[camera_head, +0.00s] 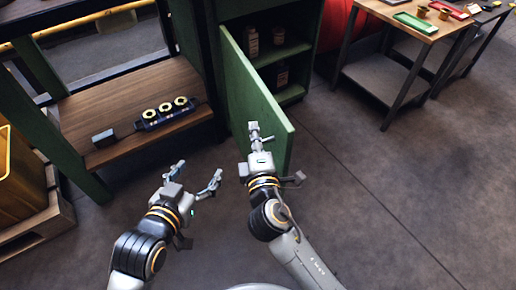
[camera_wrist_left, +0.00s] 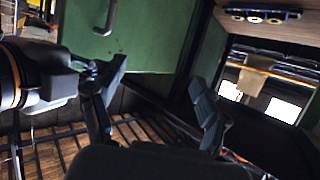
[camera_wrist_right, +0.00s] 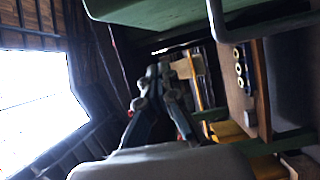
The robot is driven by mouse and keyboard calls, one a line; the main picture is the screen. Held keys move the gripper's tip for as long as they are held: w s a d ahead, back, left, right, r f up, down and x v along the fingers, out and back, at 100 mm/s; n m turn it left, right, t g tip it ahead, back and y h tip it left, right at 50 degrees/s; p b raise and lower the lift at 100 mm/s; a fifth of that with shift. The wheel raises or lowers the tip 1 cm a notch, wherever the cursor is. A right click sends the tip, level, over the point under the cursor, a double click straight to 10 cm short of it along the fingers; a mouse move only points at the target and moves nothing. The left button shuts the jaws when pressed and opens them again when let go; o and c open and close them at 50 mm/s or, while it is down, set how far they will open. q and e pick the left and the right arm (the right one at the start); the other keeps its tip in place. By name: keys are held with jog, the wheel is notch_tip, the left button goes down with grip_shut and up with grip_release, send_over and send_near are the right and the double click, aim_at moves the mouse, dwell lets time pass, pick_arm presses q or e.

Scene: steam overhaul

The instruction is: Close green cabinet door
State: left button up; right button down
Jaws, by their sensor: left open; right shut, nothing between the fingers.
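The green cabinet door (camera_head: 252,92) stands open in the head view, swung out toward me from the cabinet's left side. The cabinet's inside (camera_head: 275,55) is exposed, with bottles on its shelves. My right gripper (camera_head: 254,130) is shut and empty, close against the door's left face near its lower part; I cannot tell whether it touches. My left gripper (camera_head: 197,172) is open and empty, left of the door and apart from it. In the left wrist view the green door (camera_wrist_left: 150,38) shows beyond the open fingers (camera_wrist_left: 160,95), with a grey handle on it. The shut fingers (camera_wrist_right: 158,85) show in the right wrist view.
A wooden workbench (camera_head: 130,95) with a dark block holding three pale rings (camera_head: 165,112) stands at the left. A yellow bin (camera_head: 18,180) sits on a pallet at far left. A table (camera_head: 400,20) with trays stands at upper right. The floor at right is clear.

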aim_at(268, 140)
jog(key=w+d, duration=0.2)
jog(key=shift+w+d, duration=0.1)
jog(key=shift+w, duration=0.3)
pick_arm(q)
jog(key=shift+w+d+r+t, duration=0.2)
jog(key=shift+r+t, duration=0.1)
jog(key=shift+r, duration=0.1)
jog(key=shift+w+d+r+t, duration=0.1)
jog(key=shift+w+r+t, duration=0.05)
jog(key=shift+r+t, duration=0.2)
pick_arm(e)
jog(key=shift+w+d, duration=0.25)
jog(key=shift+d, duration=0.35)
pick_arm(q)
jog(key=shift+a, duration=0.1)
